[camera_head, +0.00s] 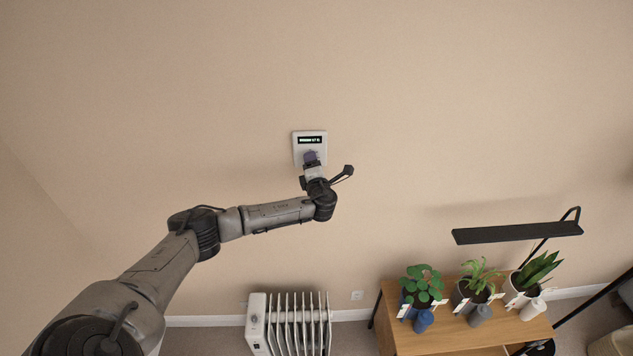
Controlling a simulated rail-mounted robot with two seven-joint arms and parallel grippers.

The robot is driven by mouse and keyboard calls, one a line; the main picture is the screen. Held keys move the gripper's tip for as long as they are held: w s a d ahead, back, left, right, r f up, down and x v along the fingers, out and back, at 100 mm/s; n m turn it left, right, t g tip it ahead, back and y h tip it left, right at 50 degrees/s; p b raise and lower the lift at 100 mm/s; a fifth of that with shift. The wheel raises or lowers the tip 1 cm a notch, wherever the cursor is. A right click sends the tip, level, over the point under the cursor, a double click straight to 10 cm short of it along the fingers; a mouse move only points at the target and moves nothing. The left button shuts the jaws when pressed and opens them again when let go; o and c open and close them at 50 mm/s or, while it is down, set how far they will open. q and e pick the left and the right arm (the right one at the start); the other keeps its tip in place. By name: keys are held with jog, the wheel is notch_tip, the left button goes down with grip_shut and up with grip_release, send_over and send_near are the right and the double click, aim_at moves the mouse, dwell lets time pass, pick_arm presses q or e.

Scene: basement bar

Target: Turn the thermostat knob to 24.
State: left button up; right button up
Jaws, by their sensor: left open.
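The thermostat (297,149) is a white wall panel with a dark display (310,140) near its top. The display text is too small to read. A purple-blue knob (310,155) shows just below the display. My left gripper (311,162) is open at the knob, in front of the panel's lower part. Its fingers hide the lower part of the knob, and I cannot tell whether they touch it. My right gripper is not in view.
A white radiator (289,318) stands by the wall below. A wooden table (445,337) at the lower right holds several potted plants (422,283) and small bottles. A black lamp (516,233) stands over it. The wall around the thermostat is clear.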

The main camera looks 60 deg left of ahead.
pick_arm(q)
jog(key=b+v, duration=0.2)
jog(key=v, duration=1)
jog(key=shift+s+d+b, duration=0.15)
jog(key=shift+d+b, duration=0.15)
jog(key=shift+b, duration=0.1)
